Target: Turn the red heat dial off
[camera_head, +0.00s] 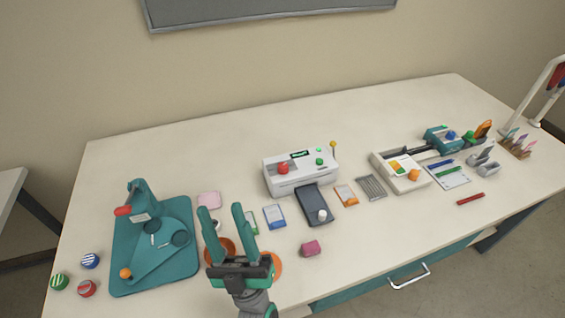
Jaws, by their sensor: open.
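The white laminator (301,172) stands mid-table with a small display on its top. The red heat dial (282,168) is a round red knob on the left of its top; which setting it points to is too small to tell. Two green knobs or lights sit to the right of it. My gripper (222,207) is in front of the laminator and to its left, over the near part of the table.
A dark tray (313,206) with a white knob extends from the laminator's front. A teal press (152,240) stands left, with striped round pieces (87,288) beside it. Cards (274,216) and a pink block (310,248) lie nearby. A white trimmer-like device (401,176) stands right.

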